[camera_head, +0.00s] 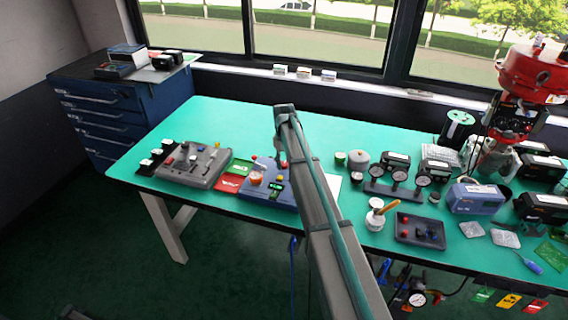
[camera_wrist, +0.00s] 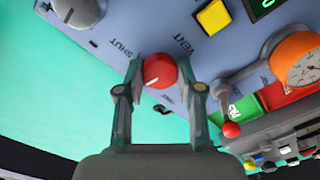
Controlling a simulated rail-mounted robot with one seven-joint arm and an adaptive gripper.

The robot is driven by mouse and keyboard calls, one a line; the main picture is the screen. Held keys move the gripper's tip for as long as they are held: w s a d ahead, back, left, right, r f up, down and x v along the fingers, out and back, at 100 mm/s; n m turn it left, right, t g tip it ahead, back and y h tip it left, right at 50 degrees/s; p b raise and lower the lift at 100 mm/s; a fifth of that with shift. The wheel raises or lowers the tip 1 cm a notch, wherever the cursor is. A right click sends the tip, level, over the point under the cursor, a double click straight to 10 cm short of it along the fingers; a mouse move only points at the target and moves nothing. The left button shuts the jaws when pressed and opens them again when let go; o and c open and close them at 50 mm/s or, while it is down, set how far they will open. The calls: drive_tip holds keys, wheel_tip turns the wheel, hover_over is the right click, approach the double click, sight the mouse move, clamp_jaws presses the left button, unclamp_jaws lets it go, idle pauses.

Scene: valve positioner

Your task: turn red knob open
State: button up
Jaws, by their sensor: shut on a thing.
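The red knob (camera_wrist: 159,71) is round, with a small pale mark low on its face, and sits on the blue-grey positioner panel (camera_wrist: 135,25). Printed "SHUT" lies to its left and "VENT" above right. My gripper (camera_wrist: 160,77) has a finger on each side of the knob and is shut on it. In the head view the positioner (camera_head: 282,199) stands on the green bench, partly behind my arm. My gripper cannot be made out there.
Around the knob are a grey knob (camera_wrist: 77,10), a yellow button (camera_wrist: 213,16), an orange gauge (camera_wrist: 300,58) and a red-tipped lever (camera_wrist: 231,129). A grey device (camera_head: 192,165) stands left of the positioner; gauges (camera_head: 398,175) and a dark tray (camera_head: 419,231) stand right.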

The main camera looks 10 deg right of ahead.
sight(284, 163)
drive_tip(key=shift+n, duration=0.6)
drive_tip(key=o, duration=1.2)
drive_tip(key=shift+c, duration=0.2)
drive_tip(key=shift+r, duration=0.1)
wheel_tip(284, 163, up, 12)
